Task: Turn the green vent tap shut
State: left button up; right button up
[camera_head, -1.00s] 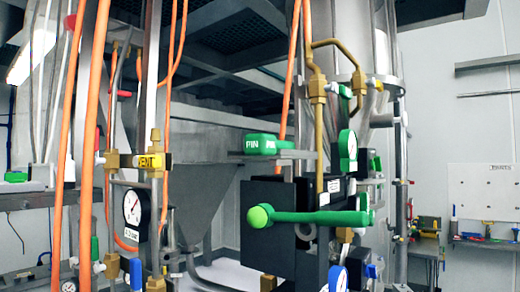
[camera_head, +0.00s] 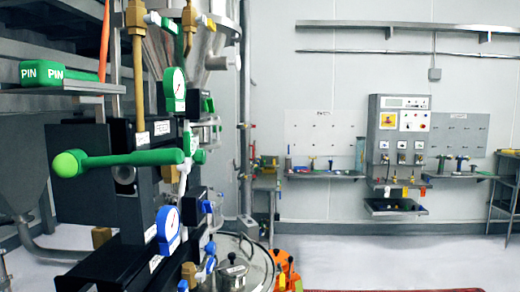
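No tap that I can read as the vent tap shows in the camera_head view. Several green parts stand on the machine at left. A long green lever (camera_head: 120,162) with a ball end sticks out level to the left. A green block marked PIN (camera_head: 42,73) lies on a metal shelf at far left. Neither of my grippers is in view.
A green gauge (camera_head: 175,90) and a blue gauge (camera_head: 168,230) are on the machine. A control panel (camera_head: 400,138) stands at the back wall, with a workbench shelf (camera_head: 326,174) beside it. Orange objects (camera_head: 287,272) stand on the floor at the machine's foot. The floor at right is clear.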

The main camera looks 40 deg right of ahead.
aim_at(187, 135)
jog(key=z, duration=0.95)
